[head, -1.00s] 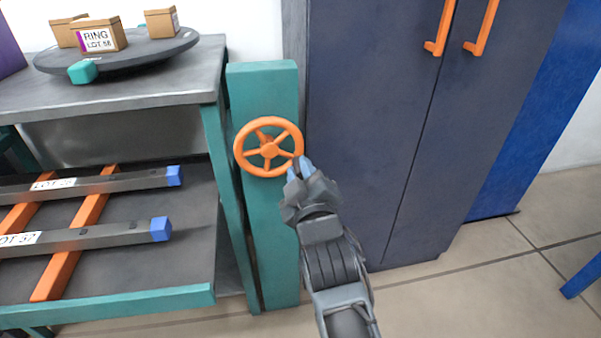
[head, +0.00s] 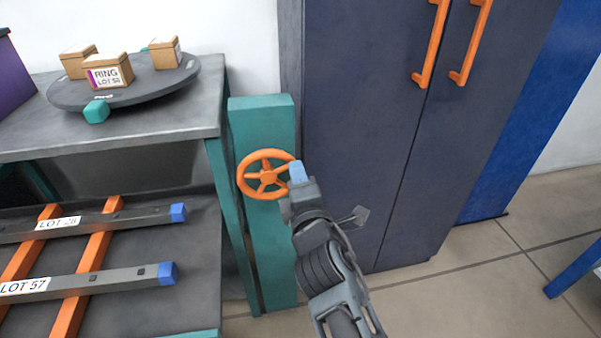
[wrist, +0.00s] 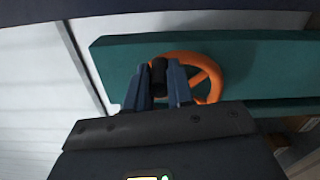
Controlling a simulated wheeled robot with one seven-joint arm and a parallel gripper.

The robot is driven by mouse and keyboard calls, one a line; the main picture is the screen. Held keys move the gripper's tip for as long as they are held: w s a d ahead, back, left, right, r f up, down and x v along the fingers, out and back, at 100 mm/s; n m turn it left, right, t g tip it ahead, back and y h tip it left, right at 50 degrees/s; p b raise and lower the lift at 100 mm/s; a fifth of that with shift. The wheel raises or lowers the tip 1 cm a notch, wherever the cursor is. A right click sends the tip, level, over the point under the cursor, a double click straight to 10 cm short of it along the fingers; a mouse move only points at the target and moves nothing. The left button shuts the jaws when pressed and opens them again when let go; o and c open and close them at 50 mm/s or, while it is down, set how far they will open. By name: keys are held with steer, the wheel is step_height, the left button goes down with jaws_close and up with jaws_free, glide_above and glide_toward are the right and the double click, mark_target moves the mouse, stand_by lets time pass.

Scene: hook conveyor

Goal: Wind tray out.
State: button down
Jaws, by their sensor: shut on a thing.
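An orange spoked handwheel (head: 266,175) is mounted on a teal post (head: 268,240) beside the workbench. My gripper (head: 297,172) is at the right side of the wheel's rim. In the wrist view, the blue fingers of my gripper (wrist: 160,88) are close together around a dark cylindrical piece at the rim of the orange wheel (wrist: 212,80), which looks like the wheel's handle. A round dark tray (head: 125,88) stands on the bench top, with small cardboard boxes and a teal block (head: 96,111) at its front edge. Whether this is the task's tray is not clear.
A dark cabinet (head: 350,130) with orange handles stands just right of the post. The bench's lower shelf holds grey bars with blue ends (head: 168,272) across orange rails (head: 85,270). Open floor (head: 460,290) lies in front of the cabinet.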

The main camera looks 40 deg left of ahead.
mark_target(273, 156)
steer(key=r+n+p, duration=0.1)
steer(key=n, duration=0.1)
steer(key=s+a+n+p, duration=0.1)
steer(key=n, duration=0.1)
steer(key=r+n+p, duration=0.1)
steer(key=shift+s+a+r+n, duration=0.15)
steer(key=shift+s+r+n, duration=0.15)
steer(key=shift+n, duration=0.1)
steer(key=shift+s+a+r+n+p, duration=0.2)
steer(key=shift+n+p, duration=0.25)
steer(key=shift+n, duration=0.15)
steer(key=shift+s+a+r+n+p, duration=0.1)
steer(key=shift+s+a+n+p, duration=0.1)
steer(key=shift+n+p, duration=0.3)
steer(key=shift+s+a+n+p, duration=0.2)
steer(key=shift+s+n, duration=0.05)
steer(key=shift+n, duration=0.45)
steer(key=shift+s+a+n+p, duration=0.2)
steer(key=shift+s+n, duration=0.05)
steer(key=shift+n, duration=0.45)
steer(key=c, duration=1)
jaws_free()
steer(key=shift+d, duration=0.1)
steer(key=shift+p+v, duration=1.85)
steer(key=shift+v, duration=1.95)
steer(key=shift+s, duration=0.1)
